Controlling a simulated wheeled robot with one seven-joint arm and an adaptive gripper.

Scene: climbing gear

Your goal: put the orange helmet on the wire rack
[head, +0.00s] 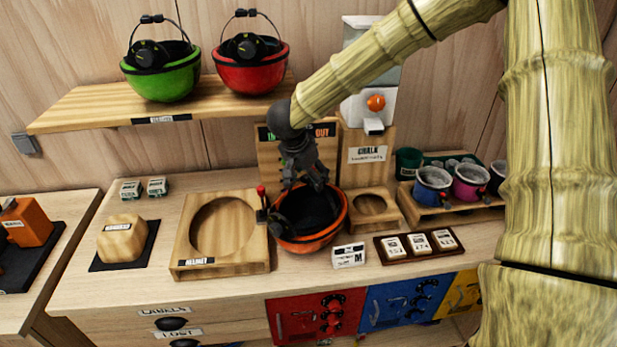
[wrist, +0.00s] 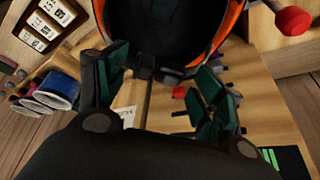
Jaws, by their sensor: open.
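The orange helmet (head: 310,240) sits open side up on the wooden counter, right of the wooden tray marked HELMET. Its dark inside shows, and its orange rim also shows at the top of the wrist view (wrist: 234,32). My gripper (head: 308,184) is above the helmet's back rim, pointing down. In the wrist view its two green-padded fingers (wrist: 165,80) are spread apart, with the helmet's near edge close to the tips. Whether they touch it, I cannot tell. I do not see a wire rack in either view.
A wooden shelf (head: 75,110) above holds a green helmet (head: 162,75) and a red helmet (head: 250,68). The HELMET tray (head: 186,262) is empty. A white label block (head: 349,256) stands close to the orange helmet. A chalk dispenser (head: 368,90) and colored cups (head: 433,184) are to the right.

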